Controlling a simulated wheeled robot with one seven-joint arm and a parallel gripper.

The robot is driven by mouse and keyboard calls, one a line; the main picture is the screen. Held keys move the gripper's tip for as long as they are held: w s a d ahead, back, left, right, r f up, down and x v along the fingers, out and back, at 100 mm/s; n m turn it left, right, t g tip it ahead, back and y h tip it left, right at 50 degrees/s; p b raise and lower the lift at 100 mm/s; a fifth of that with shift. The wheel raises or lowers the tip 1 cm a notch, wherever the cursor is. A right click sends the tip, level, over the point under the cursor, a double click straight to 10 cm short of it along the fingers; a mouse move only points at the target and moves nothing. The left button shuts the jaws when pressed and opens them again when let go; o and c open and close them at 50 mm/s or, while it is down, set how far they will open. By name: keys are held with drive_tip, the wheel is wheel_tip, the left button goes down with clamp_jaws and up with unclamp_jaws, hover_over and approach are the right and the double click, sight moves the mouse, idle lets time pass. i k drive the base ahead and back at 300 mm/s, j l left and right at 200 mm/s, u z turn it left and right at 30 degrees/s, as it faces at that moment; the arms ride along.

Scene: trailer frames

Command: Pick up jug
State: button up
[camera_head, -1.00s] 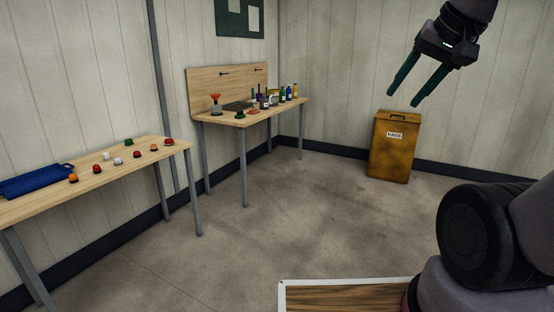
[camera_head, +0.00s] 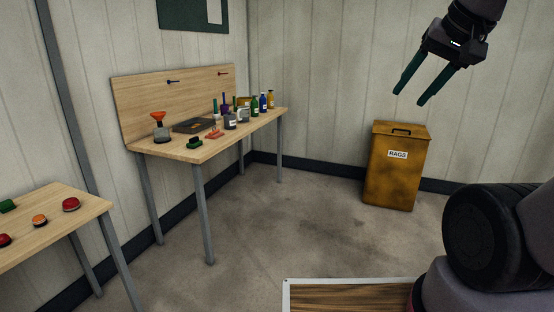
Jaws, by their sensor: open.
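My gripper (camera_head: 410,98) is open and empty, raised in the air at the upper right, far from the objects on the workbench (camera_head: 205,153). The workbench stands against the wall at the left of centre. A pale, handled jug-like vessel (camera_head: 243,115) stands among the bottles near its right part, small and partly hidden. A grey container with an orange funnel (camera_head: 160,127) stands at its left end. I cannot tell for certain which of these is the jug.
Several bottles (camera_head: 263,103), a dark flat case (camera_head: 194,126) and small green and red items share the workbench. A nearer table (camera_head: 50,215) with red and orange buttons is at lower left. A yellow rags bin (camera_head: 397,175) stands right. The floor between is clear.

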sight(244, 113)
drive_tip(key=i+l, duration=0.15)
drive_tip(key=i, duration=0.9)
drive_tip(key=i+l, duration=0.15)
drive_tip(key=i, duration=0.9)
drive_tip(key=i+j+u, duration=0.1)
drive_tip(key=i+u, duration=0.15)
drive_tip(key=i, duration=0.25)
drive_tip(key=i+u, duration=0.3)
drive_tip(key=i, duration=0.15)
drive_tip(key=i+l+u, duration=0.25)
drive_tip(key=i, duration=0.25)
drive_tip(key=i+l+u, duration=0.1)
drive_tip(key=i+u, duration=0.2)
drive_tip(key=i, duration=0.2)
